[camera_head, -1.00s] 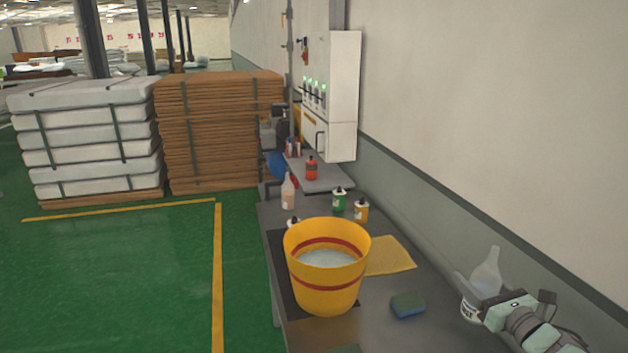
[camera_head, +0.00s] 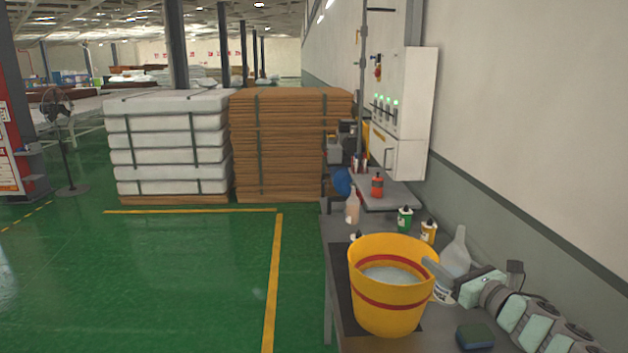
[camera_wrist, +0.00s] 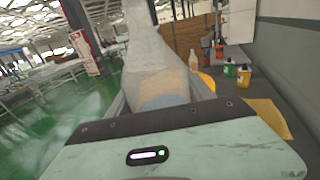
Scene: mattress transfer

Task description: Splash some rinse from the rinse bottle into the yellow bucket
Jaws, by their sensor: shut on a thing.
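The yellow bucket (camera_head: 388,306) with red bands stands on a dark mat on the bench, with pale liquid inside it. The rinse bottle (camera_head: 455,258) is a whitish, translucent bottle with a narrow neck. My gripper (camera_head: 440,275) is shut on it just right of the bucket, and the bottle looks close to upright. In the wrist view the bottle (camera_wrist: 160,65) fills the space between the fingers. There the bucket (camera_wrist: 207,82) shows only as a yellow patch behind the bottle. The head view does not show clearly whether the bottle touches the bucket's rim.
A blue-green sponge (camera_head: 475,336) lies in front. A yellow cloth (camera_wrist: 268,117) lies on the bench. The wall is close at the right.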

